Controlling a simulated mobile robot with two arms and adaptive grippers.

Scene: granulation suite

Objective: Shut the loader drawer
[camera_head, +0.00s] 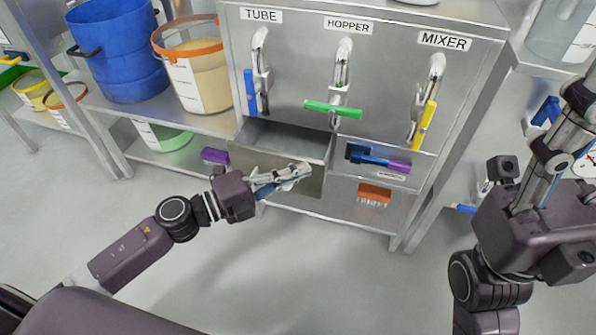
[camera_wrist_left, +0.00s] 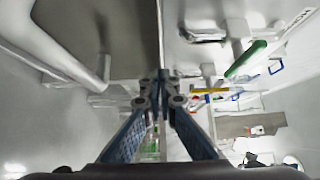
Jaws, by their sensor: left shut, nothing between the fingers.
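The loader drawer (camera_head: 240,157) is a grey metal drawer under the TUBE and HOPPER valves of the steel cabinet (camera_head: 300,85). It stands pulled out, and its empty-looking inside shows from above. My left gripper (camera_head: 308,171) is shut and empty in front of the drawer's front panel, covering part of it. I cannot tell whether it touches the panel. In the left wrist view its fingertips (camera_wrist_left: 160,76) meet, with a grey metal surface close beyond. My right gripper (camera_head: 577,105) is raised at the right edge, away from the drawer; its finger opening is unclear.
Shelves with buckets (camera_head: 192,78) stand at left. The floor in front (camera_head: 300,270) is clear.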

